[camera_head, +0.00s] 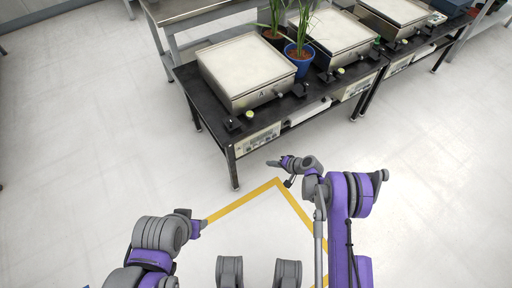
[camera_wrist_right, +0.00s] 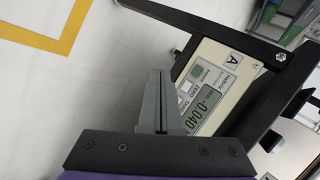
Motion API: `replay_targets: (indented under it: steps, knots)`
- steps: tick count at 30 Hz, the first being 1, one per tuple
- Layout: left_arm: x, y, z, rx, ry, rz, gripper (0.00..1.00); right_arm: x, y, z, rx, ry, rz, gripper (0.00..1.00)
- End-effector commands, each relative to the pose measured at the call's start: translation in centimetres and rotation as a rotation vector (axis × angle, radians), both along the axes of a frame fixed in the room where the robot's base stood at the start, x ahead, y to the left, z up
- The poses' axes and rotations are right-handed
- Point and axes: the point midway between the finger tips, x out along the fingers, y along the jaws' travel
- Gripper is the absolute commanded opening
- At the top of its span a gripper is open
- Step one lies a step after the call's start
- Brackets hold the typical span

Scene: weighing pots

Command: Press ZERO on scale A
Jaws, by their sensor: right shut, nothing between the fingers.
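Scale A (camera_head: 245,68) is a wide steel scale with a pale top on the near-left end of a black table. Its control panel (camera_head: 258,139) hangs under the table's front edge. In the right wrist view the panel (camera_wrist_right: 223,79) shows the letter A, a display (camera_wrist_right: 208,103) reading about -0.040, and a column of small buttons with a green one (camera_wrist_right: 197,71) at one end. ZERO lettering is beside the column. My right gripper (camera_wrist_right: 160,75) is shut and empty, apart from the panel in the head view (camera_head: 270,163). My left gripper (camera_head: 201,228) is low at left, its jaws unclear.
Two more scales (camera_head: 334,37) stand further along the tables. Potted plants stand behind and beside scale A, one in a blue pot (camera_head: 299,58). A black table leg (camera_head: 232,168) stands left of the panel. Yellow floor tape (camera_head: 245,200) marks the open floor.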

Motion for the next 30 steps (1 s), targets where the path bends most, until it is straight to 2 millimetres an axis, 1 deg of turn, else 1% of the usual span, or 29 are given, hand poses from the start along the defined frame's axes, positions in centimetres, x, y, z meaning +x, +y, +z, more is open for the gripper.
replay_targets:
  steps: [10, 12, 15, 21, 30]
  knots:
    - [0.0, 0.0, -0.2, 0.0, 0.001, 0.0, 0.5, 3.9, 3.0, 0.0, -0.001, -0.001, 0.002, 0.0]
    - [0.1, 0.0, -1.0, 0.0, 0.003, 0.0, 0.5, 4.6, 3.4, -0.2, 0.0, 0.0, 0.001, 0.0]
    - [0.2, 0.0, -1.5, 0.0, 0.004, 0.0, 0.5, 5.3, 3.9, -0.3, -0.001, 0.0, 0.001, 0.0]
    - [0.3, 0.0, -1.8, 0.0, 0.005, 0.0, 0.5, 6.0, 4.5, -0.1, 0.0, 0.0, 0.001, 0.0]
    - [0.3, 0.0, -1.8, 0.0, 0.005, 0.0, 0.5, 6.1, 4.5, 0.0, 0.0, -0.001, 0.001, 0.0]
